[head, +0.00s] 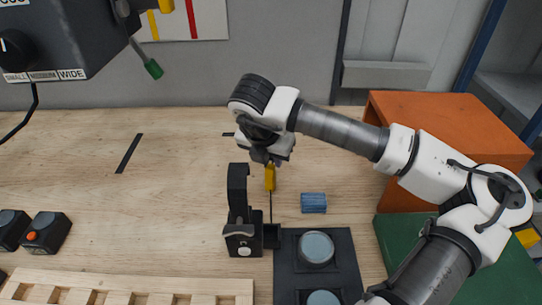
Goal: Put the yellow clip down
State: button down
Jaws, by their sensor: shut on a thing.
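The yellow clip (270,180) is held upright below my gripper (269,162), over the wooden table. My gripper points down and is shut on the clip's upper end; the fingertips are small and partly hidden by the wrist. A thin dark line runs down from the clip toward the base of a black stand. I cannot tell whether the clip's lower end touches anything.
The black stand (238,205) is just left of the clip. A blue block (313,203) lies to the right. A dark panel (287,265) with round grey discs, an orange box (440,115) and a slotted wooden rack (130,283) are nearby. The table's left middle is clear.

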jog(key=c, duration=1.3)
grip_release()
jog(key=shift+r+p, duration=0.15)
jog(key=shift+p, duration=0.15)
jog(key=b+v, duration=0.2)
jog(key=v, duration=1)
jog(key=shift+b, duration=0.3)
jog(key=shift+s, duration=0.1)
